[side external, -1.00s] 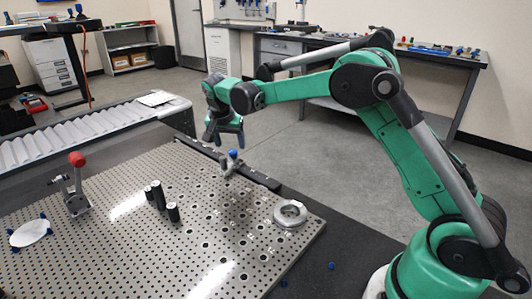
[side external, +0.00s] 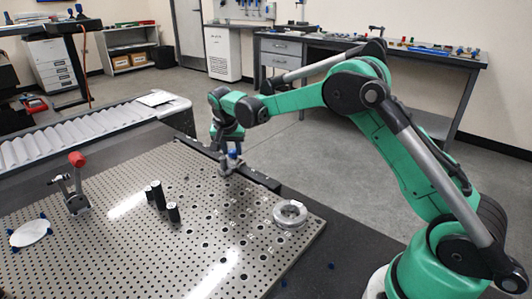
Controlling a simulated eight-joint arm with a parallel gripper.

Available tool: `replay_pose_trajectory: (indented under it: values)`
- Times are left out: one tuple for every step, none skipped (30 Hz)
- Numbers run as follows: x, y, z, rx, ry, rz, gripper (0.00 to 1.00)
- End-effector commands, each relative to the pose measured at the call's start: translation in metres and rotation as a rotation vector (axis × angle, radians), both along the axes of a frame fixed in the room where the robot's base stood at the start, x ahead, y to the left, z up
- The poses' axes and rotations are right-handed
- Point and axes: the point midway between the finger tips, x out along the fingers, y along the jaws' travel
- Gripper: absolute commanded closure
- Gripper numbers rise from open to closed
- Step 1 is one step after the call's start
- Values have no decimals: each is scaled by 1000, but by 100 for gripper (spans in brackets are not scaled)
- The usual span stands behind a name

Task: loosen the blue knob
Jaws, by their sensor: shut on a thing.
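The blue knob (side external: 233,154) tops a small grey clamp (side external: 229,167) near the back right edge of the perforated metal plate (side external: 205,232). My gripper (side external: 231,150) points down at the knob, its dark fingers shut on it. The fingers hide part of the knob, and the fine contact is too small to make out.
A metal ring (side external: 290,213) lies on the plate to the right. Several black posts (side external: 160,197) stand mid-plate. A toggle clamp with a red handle (side external: 76,160) and a white disc (side external: 29,233) are at the left. The front of the plate is clear.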

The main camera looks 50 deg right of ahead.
Motion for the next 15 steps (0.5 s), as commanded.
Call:
replay_pose_trajectory:
  values:
    - [-1, -1, 0, 0, -1, 27, 100]
    - [-1, -1, 0, 0, 0, 41, 100]
    - [-1, -1, 0, -1, 0, 56, 100]
    - [-1, -1, 0, -1, 0, 61, 100]
    - [-1, 0, 0, -1, 0, 64, 100]
    - [-1, -1, 0, -1, 0, 64, 100]
    - [-1, 0, 0, -2, -1, 64, 100]
    - [-1, 0, 0, -2, -1, 64, 100]
    - [0, 0, 0, -2, -1, 64, 100]
    - [0, 0, 0, -2, -1, 64, 100]
    - [0, 0, 0, -2, -1, 64, 100]
    - [0, 0, 0, -2, -1, 64, 55]
    - [0, 0, 0, -2, -1, 64, 47]
    - [0, 0, 0, -2, -1, 63, 38]
    - [0, 0, 0, -2, -1, 63, 35]
